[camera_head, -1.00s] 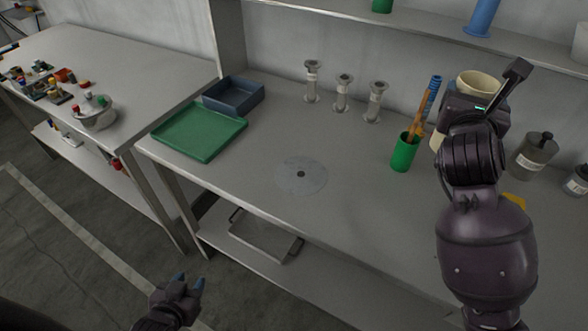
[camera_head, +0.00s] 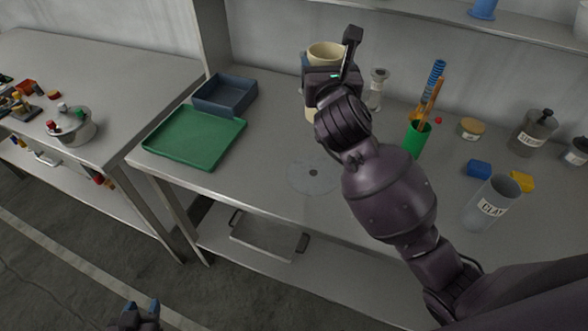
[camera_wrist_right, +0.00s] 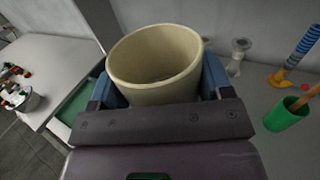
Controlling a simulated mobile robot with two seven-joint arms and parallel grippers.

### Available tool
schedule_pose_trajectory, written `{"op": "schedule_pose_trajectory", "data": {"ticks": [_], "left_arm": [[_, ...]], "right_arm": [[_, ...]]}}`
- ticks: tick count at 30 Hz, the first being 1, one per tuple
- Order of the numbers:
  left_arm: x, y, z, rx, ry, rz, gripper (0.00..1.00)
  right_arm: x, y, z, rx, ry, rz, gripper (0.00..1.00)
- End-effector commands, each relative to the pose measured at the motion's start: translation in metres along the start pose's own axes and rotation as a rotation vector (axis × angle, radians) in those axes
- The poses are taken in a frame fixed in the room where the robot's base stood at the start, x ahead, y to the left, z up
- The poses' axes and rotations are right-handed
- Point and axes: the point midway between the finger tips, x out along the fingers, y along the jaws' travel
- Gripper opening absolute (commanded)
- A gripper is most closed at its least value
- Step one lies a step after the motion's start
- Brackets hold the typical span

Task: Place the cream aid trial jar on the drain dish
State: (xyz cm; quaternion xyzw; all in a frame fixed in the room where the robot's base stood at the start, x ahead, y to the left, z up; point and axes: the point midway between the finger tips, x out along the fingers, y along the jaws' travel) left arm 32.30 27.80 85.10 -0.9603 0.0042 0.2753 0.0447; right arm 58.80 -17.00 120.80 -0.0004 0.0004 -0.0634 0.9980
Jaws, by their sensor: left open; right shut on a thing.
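The cream jar (camera_head: 325,52), wide-mouthed and open at the top, is held upright by my right gripper (camera_head: 318,72) above the back of the bench. In the right wrist view, the blue fingers of the gripper (camera_wrist_right: 158,88) close on both sides of the cream jar (camera_wrist_right: 155,62); it looks empty. A flat grey disc with a dark centre (camera_head: 313,176), which seems to be the drain dish, lies bare on the bench, in front of and below the jar. My left gripper (camera_head: 141,304) is open and empty, low over the floor at the bottom left.
A green tray (camera_head: 195,137) and a blue tray (camera_head: 225,94) lie left of the disc. A glass flask (camera_head: 377,90) stands behind the arm.

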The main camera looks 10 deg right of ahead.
Motion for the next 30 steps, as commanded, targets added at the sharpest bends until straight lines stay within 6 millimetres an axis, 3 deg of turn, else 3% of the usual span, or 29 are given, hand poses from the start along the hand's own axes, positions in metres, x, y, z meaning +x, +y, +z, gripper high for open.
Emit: {"op": "schedule_pose_trajectory", "data": {"ticks": [5, 22, 30], "left_arm": [[0.001, 0.0, 0.001, 0.0, 0.0, 0.0, 0.43], [0.011, 0.002, 0.011, 0.001, 0.007, 0.002, 0.43], [0.015, 0.003, 0.01, 0.002, 0.015, 0.003, 0.43]], "right_arm": [[0.001, 0.0, -0.011, -0.002, 0.002, 0.002, 0.34], [0.0, 0.001, -0.131, -0.002, 0.004, 0.004, 0.34], [0.001, 0.001, -0.159, 0.0, -0.001, 0.005, 0.34]]}}
